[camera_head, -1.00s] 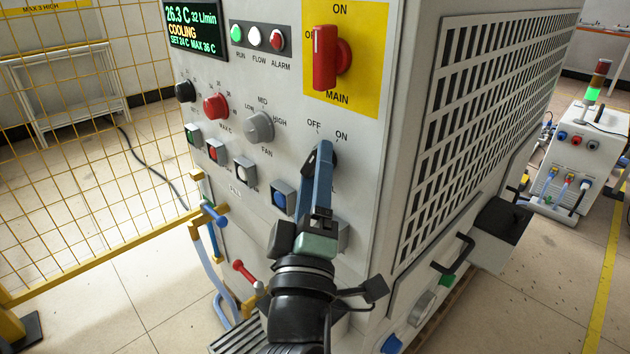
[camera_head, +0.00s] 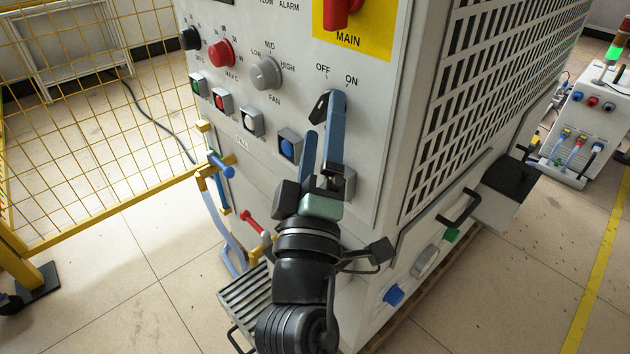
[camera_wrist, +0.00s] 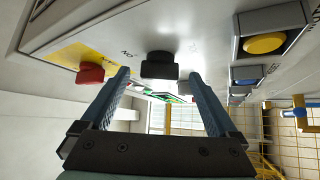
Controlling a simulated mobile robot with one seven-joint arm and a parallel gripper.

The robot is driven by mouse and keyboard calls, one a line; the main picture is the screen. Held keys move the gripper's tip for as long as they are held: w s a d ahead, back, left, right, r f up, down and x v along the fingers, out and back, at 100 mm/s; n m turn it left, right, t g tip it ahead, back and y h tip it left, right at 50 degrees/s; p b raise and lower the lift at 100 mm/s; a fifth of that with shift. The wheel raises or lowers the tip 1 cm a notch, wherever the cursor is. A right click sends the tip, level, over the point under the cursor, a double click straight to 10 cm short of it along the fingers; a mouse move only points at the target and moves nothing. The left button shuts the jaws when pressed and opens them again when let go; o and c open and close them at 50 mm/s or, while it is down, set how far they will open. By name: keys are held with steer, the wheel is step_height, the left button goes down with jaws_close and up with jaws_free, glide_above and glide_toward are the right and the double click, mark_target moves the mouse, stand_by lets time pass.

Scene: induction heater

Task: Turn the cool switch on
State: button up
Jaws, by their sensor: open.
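The cool switch (camera_head: 320,107) is a black rotary knob on the front panel, below the OFF and ON labels. In the head view a finger of my gripper (camera_head: 322,114) hides part of it, and I cannot tell for sure which label it points to. In the wrist view the black knob (camera_wrist: 160,66) shows in the gap between the two blue fingers of my gripper (camera_wrist: 158,75). The gripper is open and holds nothing. The knob appears just beyond the fingertips; I see no clear contact.
The red main switch (camera_head: 340,12) on its yellow plate is above, and the grey fan knob (camera_head: 265,73) is to the left. A blue button (camera_head: 288,147) sits close left of my fingers. A yellow mesh fence (camera_head: 90,130) stands at the left.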

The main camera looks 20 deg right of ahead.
steer(key=b+v, duration=0.3)
steer(key=v, duration=0.8)
steer(key=s+a+r+m+t+y+p, duration=0.1)
steer(key=a+r+m+t+y+p, duration=0.35)
steer(key=r, duration=1.15)
steer(key=a+r+m+t+y+p, duration=0.1)
steer(key=a+r+m+t+y, duration=0.35)
steer(key=r, duration=1.25)
step_height(320, 180, up, 38)
steer(key=a+n+g+y+p, duration=0.1)
steer(key=a+p, duration=0.1)
steer(key=p, duration=3.5)
steer(key=shift+a+y+p, duration=0.2)
steer(key=shift+y+p, duration=0.2)
steer(key=shift+c, duration=0.2)
